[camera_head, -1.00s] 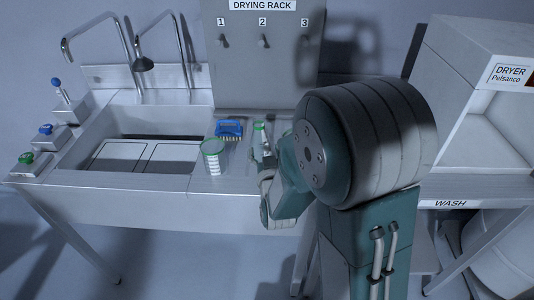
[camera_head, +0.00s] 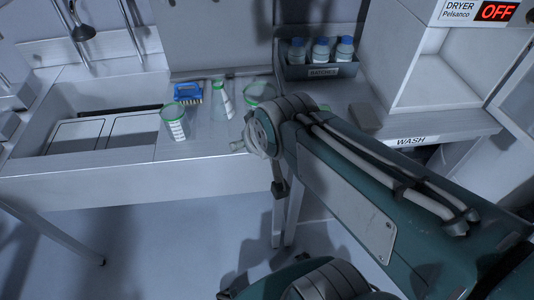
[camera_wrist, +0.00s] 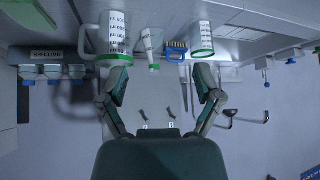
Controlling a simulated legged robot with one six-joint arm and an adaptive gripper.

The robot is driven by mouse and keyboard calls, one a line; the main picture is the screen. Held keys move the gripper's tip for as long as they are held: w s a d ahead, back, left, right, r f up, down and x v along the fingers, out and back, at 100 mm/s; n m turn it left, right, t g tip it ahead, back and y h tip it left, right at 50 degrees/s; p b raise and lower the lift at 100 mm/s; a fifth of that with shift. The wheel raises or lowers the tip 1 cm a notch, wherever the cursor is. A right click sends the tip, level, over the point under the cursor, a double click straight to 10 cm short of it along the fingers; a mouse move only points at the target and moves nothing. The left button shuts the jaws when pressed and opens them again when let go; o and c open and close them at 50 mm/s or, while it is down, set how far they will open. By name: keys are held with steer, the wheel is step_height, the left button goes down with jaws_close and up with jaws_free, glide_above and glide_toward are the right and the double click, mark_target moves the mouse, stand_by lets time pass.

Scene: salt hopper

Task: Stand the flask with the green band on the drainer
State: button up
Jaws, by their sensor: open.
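The conical flask (camera_head: 223,103) has a green band at its neck and white markings. It stands on the counter right of the sink, between two green-rimmed beakers, left (camera_head: 175,123) and right (camera_head: 259,93); the right one is partly hidden by my arm. In the wrist view the flask (camera_wrist: 151,46) shows beyond my gripper (camera_wrist: 163,84), roughly between its spread fingers. My gripper is open and empty. The grey drying rack panel (camera_head: 205,38) stands behind the counter. Its pegs and numbers show in the wrist view. I cannot tell which surface is the drainer.
A blue brush (camera_head: 188,94) lies behind the left beaker. A grey bin (camera_head: 318,70) of blue-capped bottles stands at the back right. The sink (camera_head: 100,130) is left, and the dryer (camera_head: 425,65) marked OFF is right.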

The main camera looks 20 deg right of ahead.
steer(key=s+g, duration=0.2)
steer(key=s, duration=0.5)
steer(key=shift+d+r, duration=0.35)
steer(key=shift+r, duration=0.05)
steer(key=c, duration=0.4)
steer(key=shift+o, duration=0.2)
steer(key=shift+d, duration=0.15)
